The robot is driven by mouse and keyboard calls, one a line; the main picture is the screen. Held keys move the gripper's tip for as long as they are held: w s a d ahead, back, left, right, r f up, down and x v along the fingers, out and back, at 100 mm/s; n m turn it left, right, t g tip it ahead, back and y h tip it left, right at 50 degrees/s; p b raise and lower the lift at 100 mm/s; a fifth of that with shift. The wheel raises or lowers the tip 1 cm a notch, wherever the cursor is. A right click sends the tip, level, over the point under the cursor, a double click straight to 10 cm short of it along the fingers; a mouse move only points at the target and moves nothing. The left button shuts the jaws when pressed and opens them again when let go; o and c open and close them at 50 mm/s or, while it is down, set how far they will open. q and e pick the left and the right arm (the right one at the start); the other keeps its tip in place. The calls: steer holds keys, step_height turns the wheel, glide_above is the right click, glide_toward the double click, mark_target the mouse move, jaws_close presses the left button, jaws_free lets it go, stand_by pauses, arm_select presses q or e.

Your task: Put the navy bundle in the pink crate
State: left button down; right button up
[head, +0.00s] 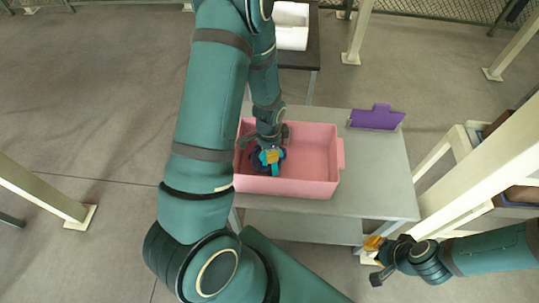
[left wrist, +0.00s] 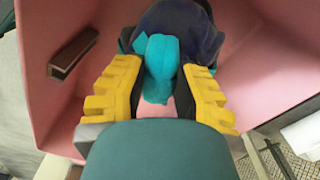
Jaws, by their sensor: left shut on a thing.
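The pink crate (head: 290,187) stands on a grey table, open at the top. The navy bundle (head: 254,160) is inside the crate's outline, toward its left side, partly hidden by my left gripper (head: 270,155). In the left wrist view the navy bundle (left wrist: 190,28) has a teal sling part (left wrist: 160,62) between the yellow fingers of my left gripper (left wrist: 158,95), which is shut on it. Pink crate walls (left wrist: 262,62) surround the bundle there. Whether it touches the crate floor is unclear. My right gripper (head: 374,260) is empty and open, off the table's front right corner.
A purple holder-like piece (head: 376,119) stands on the grey table (head: 375,175) right of the crate. A white roll-like object (head: 291,26) lies on a dark table behind. Cream posts and a shelf (head: 460,150) stand at the right.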

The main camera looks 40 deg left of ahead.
arm_select(q)
steer(key=shift+f, duration=0.95)
steer(key=shift+f+b, duration=0.2)
steer(key=shift+b, duration=0.1)
steer(key=c, duration=0.8)
jaws_free()
steer(key=shift+r, duration=0.15)
